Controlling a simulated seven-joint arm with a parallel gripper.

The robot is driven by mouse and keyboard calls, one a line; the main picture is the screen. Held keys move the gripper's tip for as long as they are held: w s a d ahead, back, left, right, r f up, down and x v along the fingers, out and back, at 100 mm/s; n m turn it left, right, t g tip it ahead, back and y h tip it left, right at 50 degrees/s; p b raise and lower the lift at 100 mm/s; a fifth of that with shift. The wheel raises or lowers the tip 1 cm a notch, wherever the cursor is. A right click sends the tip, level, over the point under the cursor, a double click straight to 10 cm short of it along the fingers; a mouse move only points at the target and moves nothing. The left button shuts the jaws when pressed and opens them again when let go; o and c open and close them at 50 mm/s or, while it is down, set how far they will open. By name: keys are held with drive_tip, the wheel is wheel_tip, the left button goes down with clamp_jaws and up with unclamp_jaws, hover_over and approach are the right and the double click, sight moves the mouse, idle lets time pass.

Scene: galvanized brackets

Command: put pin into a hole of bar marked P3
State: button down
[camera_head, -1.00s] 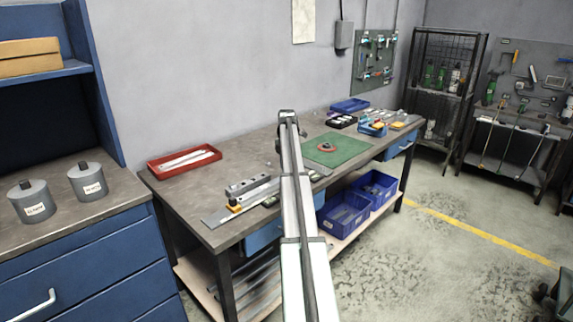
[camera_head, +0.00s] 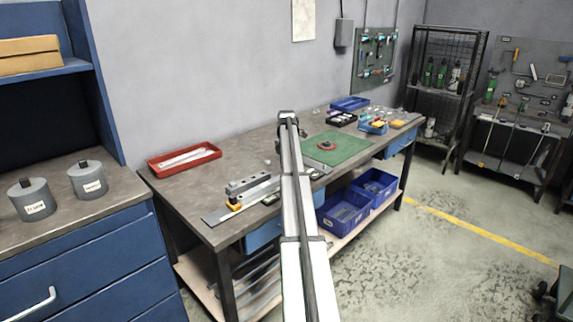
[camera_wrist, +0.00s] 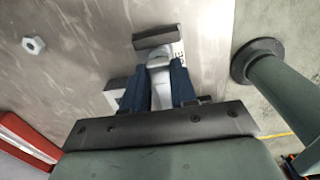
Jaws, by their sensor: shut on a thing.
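In the wrist view my gripper (camera_wrist: 158,88) has its two blue fingers shut on a pale, shiny metal pin (camera_wrist: 158,66); the fingers hide part of it. A grey metal piece (camera_wrist: 154,37) lies just beyond the pin, with dark lettering partly covered by a finger, so I cannot read it. I cannot tell whether the pin touches it. In the head view, a grey bar with holes (camera_head: 248,183) lies near the table's front left; its mark is too small to read. My arm hides the gripper and pin there.
A red tray (camera_head: 184,159) stands on the table's left, and its edge shows in the wrist view (camera_wrist: 28,137). A loose hex nut (camera_wrist: 34,45) lies on the tabletop. A green mat (camera_head: 345,145) lies right of my arm. Bare tabletop lies between tray and bar.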

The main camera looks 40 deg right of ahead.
drive_tip(key=shift+f, duration=0.55)
idle(0.7)
drive_tip(key=c, duration=0.8)
unclamp_jaws()
drive_tip(key=shift+r, duration=0.15)
drive_tip(key=shift+r, duration=2.85)
